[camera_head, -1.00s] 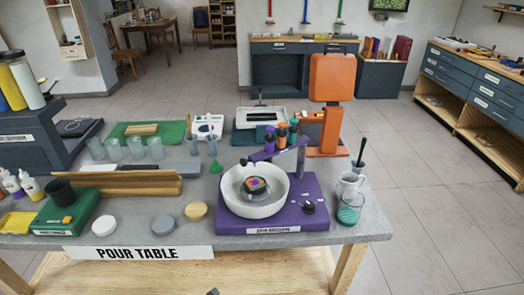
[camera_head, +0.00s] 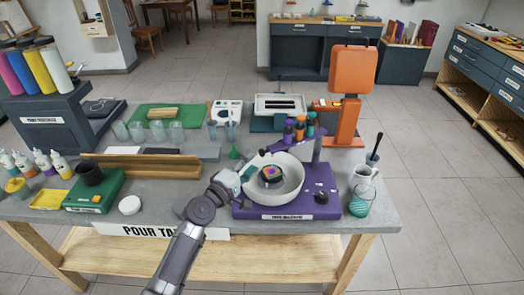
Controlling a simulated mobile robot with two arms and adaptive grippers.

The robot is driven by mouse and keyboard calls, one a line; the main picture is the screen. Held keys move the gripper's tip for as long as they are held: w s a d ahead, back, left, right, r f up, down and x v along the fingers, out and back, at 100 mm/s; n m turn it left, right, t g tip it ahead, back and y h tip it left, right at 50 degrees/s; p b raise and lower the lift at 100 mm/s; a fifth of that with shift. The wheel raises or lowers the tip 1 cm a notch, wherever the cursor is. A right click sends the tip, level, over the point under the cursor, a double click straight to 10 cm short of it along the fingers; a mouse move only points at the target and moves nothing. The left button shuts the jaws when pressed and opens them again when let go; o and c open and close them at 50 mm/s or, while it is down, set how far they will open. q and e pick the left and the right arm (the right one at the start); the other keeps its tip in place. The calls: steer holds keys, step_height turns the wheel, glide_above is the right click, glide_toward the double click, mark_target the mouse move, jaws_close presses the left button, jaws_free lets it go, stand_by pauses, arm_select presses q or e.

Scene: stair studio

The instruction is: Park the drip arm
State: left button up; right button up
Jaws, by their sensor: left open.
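The purple spin machine (camera_head: 290,211) stands on the pour table with a white round bowl (camera_head: 292,191) on it. A small multicoloured round piece (camera_head: 271,174) sits inside the bowl. The purple drip arm (camera_head: 285,146) reaches left from its post (camera_head: 317,148) over the back of the bowl and carries several small bottles (camera_head: 300,127). Its dark left tip (camera_head: 262,152) is above the bowl's back left rim. My left gripper (camera_head: 250,169) is open at the bowl's left rim, just below and left of that tip. Contact cannot be told. My right gripper is not in view.
A white jug (camera_head: 361,177) and a teal-filled cup (camera_head: 358,207) stand right of the machine. An orange machine (camera_head: 350,95) rises behind it. A green funnel (camera_head: 234,153), a wooden trough (camera_head: 145,166) and a white disc (camera_head: 130,205) lie to the left.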

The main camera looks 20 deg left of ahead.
mark_target(260, 154)
arm_select(q)
steer(key=x, duration=0.6)
steer(key=shift+c, duration=0.4)
jaws_close()
